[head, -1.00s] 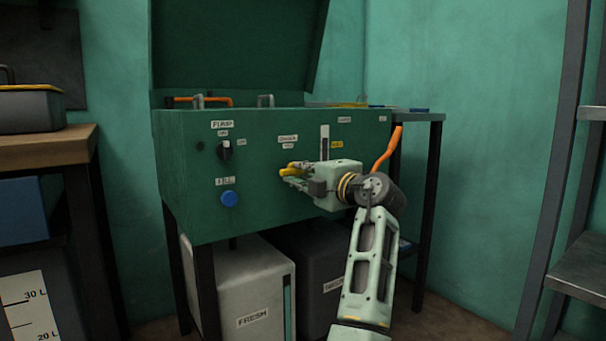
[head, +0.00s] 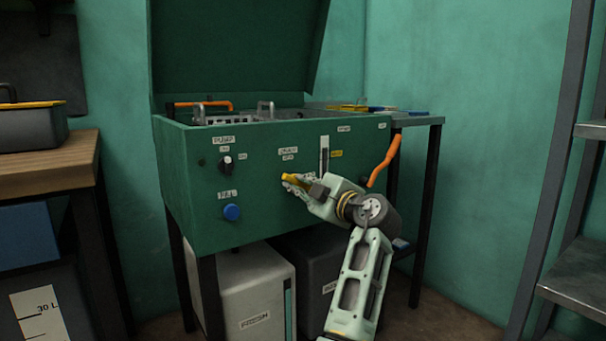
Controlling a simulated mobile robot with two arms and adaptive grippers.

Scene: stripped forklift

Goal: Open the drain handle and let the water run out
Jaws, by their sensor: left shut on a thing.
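The drain handle (head: 288,178) is a small yellow lever on the front of the green tank (head: 265,212), under a label that seems to read DRAIN. My left gripper (head: 292,181) is shut on it, with the hand tilted down to the right. The gripper hides much of the lever, so its exact angle is hard to tell. Below stand a white FRESH container (head: 245,290) and a dark container (head: 312,262), its label partly hidden. No running water shows. My right gripper is not in view.
A black pump knob (head: 226,164) and a blue button (head: 231,212) sit left on the panel. An orange hose or handle (head: 384,160) hangs at the tank's right end. A wooden bench (head: 50,165) stands left and a metal rack (head: 580,220) right.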

